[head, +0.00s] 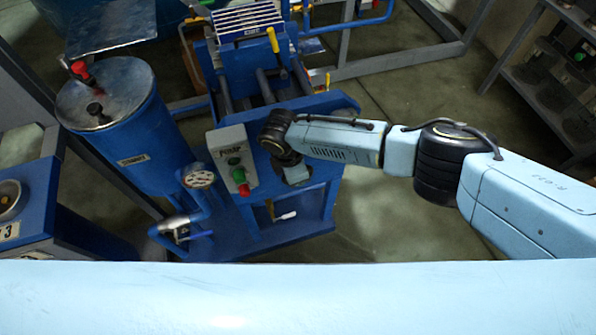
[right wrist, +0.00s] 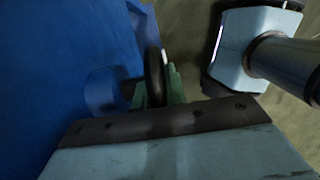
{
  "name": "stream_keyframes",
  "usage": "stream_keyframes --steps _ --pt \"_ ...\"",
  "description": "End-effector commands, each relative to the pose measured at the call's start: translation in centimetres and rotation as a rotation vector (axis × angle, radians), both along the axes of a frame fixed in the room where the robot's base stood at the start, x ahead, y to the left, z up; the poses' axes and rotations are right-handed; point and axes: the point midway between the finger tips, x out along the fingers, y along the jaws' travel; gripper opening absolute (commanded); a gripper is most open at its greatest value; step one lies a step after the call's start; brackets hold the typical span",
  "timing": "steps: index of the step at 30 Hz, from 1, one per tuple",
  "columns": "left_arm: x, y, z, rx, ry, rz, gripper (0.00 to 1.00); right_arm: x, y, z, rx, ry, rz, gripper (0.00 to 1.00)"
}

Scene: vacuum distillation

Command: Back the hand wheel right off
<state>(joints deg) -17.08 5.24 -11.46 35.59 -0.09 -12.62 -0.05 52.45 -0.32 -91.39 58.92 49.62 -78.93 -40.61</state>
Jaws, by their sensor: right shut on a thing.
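The hand wheel (right wrist: 153,72) shows in the right wrist view as a dark rim seen nearly edge-on, beside a round blue fitting (right wrist: 103,92) on the blue housing. My right gripper (right wrist: 158,88) is shut on the wheel's rim, with green fingers on either side of it. In the head view my right arm reaches from the right to the front of the blue machine (head: 314,104). There the arm hides the wheel and the fingers. My left gripper is in neither view.
A control box (head: 231,158) with green and red buttons stands just left of my right wrist. A pressure gauge (head: 199,176) and a blue cylindrical tank (head: 133,137) are further left. Shelving (head: 556,85) stands at the right. Open floor (head: 385,215) lies below my right arm.

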Motion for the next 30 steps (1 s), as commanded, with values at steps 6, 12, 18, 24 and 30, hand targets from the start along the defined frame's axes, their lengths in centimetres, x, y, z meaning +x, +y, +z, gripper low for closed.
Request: stream_keyframes --steps 6,12,18,24,30 --pt "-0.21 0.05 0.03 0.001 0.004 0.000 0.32 0.01 -0.05 -0.04 -0.036 -0.011 0.000 0.00" --pt "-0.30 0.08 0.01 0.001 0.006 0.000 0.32 -0.01 -0.08 -0.06 -0.039 -0.012 0.000 0.00" --pt "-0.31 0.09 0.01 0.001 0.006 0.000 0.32 -0.02 -0.08 -0.07 -0.039 -0.012 0.000 0.17" --pt "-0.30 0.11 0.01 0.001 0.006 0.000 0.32 -0.02 -0.06 -0.06 -0.038 -0.011 0.000 0.35" --pt "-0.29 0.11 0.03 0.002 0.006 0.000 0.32 -0.02 -0.02 0.00 -0.037 -0.011 0.000 0.35"
